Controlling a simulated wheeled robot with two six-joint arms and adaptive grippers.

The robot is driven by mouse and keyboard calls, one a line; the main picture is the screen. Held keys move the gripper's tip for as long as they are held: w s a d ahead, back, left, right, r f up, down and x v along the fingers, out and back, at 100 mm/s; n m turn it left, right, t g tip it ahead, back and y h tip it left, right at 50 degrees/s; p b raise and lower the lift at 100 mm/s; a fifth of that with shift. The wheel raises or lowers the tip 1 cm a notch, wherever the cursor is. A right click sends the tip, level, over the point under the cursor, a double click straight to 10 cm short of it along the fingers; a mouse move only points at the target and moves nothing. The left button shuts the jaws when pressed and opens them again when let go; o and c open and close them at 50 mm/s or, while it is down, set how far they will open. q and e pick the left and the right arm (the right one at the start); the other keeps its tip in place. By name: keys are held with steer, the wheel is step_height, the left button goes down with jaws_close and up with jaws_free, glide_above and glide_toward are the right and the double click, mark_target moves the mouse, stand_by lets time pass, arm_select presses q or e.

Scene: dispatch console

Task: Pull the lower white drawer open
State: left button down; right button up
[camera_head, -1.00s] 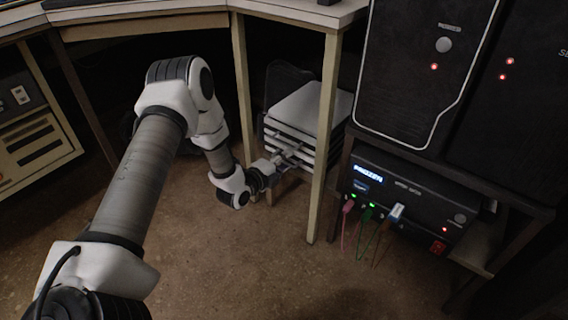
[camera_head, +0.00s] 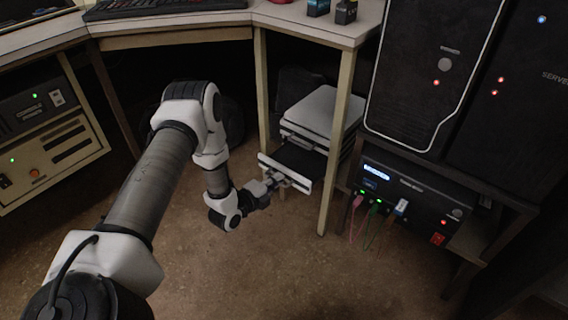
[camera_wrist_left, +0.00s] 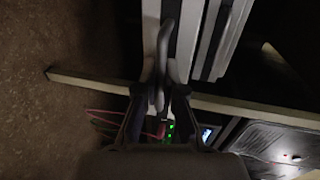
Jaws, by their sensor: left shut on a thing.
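A white drawer unit (camera_head: 327,108) stands under the desk, behind a pale desk leg. Its lower white drawer (camera_head: 296,178) is pulled out, with its dark interior showing between the white front and the unit. My left gripper (camera_head: 274,182) is at the front of this drawer and is shut on its handle. In the left wrist view the gripper (camera_wrist_left: 162,92) has its fingers on either side of the grey handle (camera_wrist_left: 165,45), with the white drawer front (camera_wrist_left: 187,40) beside it. The upper drawer fronts stay in line with the unit. My right gripper is not in view.
A pale desk leg (camera_head: 337,150) stands just right of the open drawer, and another leg (camera_head: 261,95) stands to its left. A black rack device (camera_head: 415,205) with coloured cables is on the right. The floor (camera_head: 255,270) in front is clear.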

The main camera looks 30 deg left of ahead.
arm_select(q)
steer(key=p+v, duration=0.1)
steer(key=v, duration=0.1)
steer(key=f+p+v, duration=0.1)
steer(key=v, duration=0.2)
steer(key=shift+s+p, duration=0.35)
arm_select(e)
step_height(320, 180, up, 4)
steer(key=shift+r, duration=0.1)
arm_select(q)
steer(key=c, duration=1.3)
jaws_free()
steer(key=v, duration=1.2)
steer(key=shift+d, duration=0.1)
